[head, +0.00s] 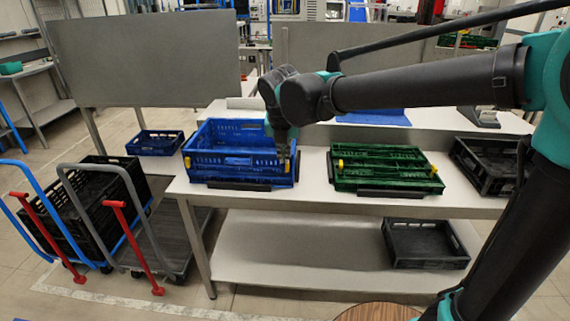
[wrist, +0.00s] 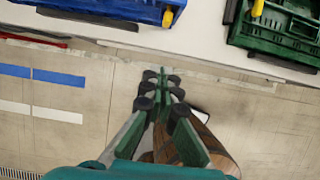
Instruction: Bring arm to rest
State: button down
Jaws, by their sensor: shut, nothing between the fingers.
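My arm reaches in from the right in the head view. My gripper (head: 284,152) points down at the front right part of the blue crate (head: 225,173), overlapping its front wall in the picture. In the wrist view my gripper (wrist: 162,80) has its fingers together with nothing between them, over the floor just off the table's front edge. The blue crate's edge also shows at the top of the wrist view (wrist: 110,8). I cannot tell from the head view how far the gripper is from the crate.
A green crate (head: 385,183) and a black crate (head: 480,187) stand on the white table (head: 313,200). Another black crate (head: 425,262) sits on the lower shelf. A small blue crate (head: 155,150) stands farther left.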

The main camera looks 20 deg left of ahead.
jog(key=shift+s+r, duration=0.2)
jog(key=shift+r, duration=0.25)
jog(key=w+d+f+m, duration=0.1)
jog(key=d+f+m, duration=0.4)
jog(key=d+m, duration=0.55)
jog(key=w+d+f+m, duration=0.2)
jog(key=d+f+m, duration=0.35)
jog(key=d, duration=0.75)
jog(key=s+d+f+m, duration=0.4)
jog(key=s+d+m, duration=0.1)
jog(key=d+m, duration=0.4)
jog(key=s+d+f+m+h, duration=0.1)
jog(key=s+d+f+m, duration=0.4)
jog(key=d+m, duration=0.4)
jog(key=s+m, duration=0.1)
jog(key=m, duration=0.3)
jog(key=shift+s+f, duration=0.15)
